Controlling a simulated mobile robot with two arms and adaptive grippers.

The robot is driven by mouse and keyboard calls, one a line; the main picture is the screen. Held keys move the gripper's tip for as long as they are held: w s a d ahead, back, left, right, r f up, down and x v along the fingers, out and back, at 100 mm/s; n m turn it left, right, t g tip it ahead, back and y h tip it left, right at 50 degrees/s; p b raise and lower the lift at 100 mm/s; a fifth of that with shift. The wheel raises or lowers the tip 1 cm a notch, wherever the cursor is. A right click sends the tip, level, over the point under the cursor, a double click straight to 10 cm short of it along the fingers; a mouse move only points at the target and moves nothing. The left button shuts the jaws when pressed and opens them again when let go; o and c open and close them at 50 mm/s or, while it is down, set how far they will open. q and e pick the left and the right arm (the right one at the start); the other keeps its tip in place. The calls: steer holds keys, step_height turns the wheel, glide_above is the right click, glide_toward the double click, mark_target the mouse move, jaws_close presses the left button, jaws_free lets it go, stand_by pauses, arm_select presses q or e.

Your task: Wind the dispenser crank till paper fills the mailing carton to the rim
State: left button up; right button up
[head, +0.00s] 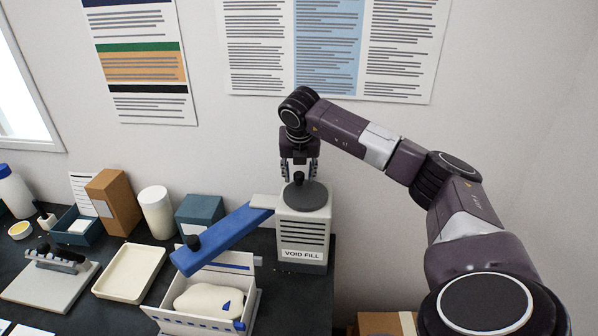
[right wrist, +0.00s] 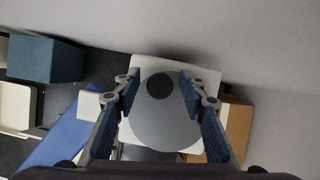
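The dispenser (head: 303,230), a pale box labelled VOID FILL, stands at the right end of the dark counter. A round grey disc (head: 305,196) is on its top; in the right wrist view the disc (right wrist: 165,125) carries a dark round knob (right wrist: 160,85). A blue chute (head: 225,237) slopes from the dispenser over the mailing carton. The white carton (head: 205,324) is open and holds a white rounded item (head: 207,300) with a blue mark; I cannot make out any paper. My right gripper (right wrist: 158,84) is open above the disc, fingers either side of the knob. My left gripper is not in view.
Left of the carton are a cream tray (head: 130,272), a blue box (head: 200,213), a white cylinder (head: 156,212) and a brown box (head: 114,203). A plate with a black handle (head: 50,283) lies farther left. A wall stands close behind; a cardboard box (head: 383,324) is lower right.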

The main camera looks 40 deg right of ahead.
steer(key=shift+c, duration=0.3)
jaws_close()
steer(key=shift+d+m, duration=0.1)
steer(key=shift+m, duration=0.2)
steer(key=shift+s+d+m+h+b, duration=0.1)
steer(key=shift+d+m+h+b, duration=0.05)
steer(key=shift+m+h+b, duration=0.3)
steer(key=shift+s+d+m+g, duration=0.15)
steer(key=shift+d+m+g, duration=0.1)
steer(key=shift+m, duration=0.35)
steer(key=shift+s+d+m+g, duration=0.1)
steer(key=shift+m+g, duration=0.15)
steer(key=shift+m, duration=0.3)
steer(key=shift+s+d+m+g+h+b, duration=0.25)
steer(key=shift+s+d+m+g, duration=0.1)
steer(key=shift+m, duration=0.55)
steer(key=shift+s+d+m+g+h+b, duration=0.1)
steer(key=shift+s+d+m+g+b, duration=0.2)
steer(key=shift+m, duration=0.6)
steer(key=shift+a, duration=0.1)
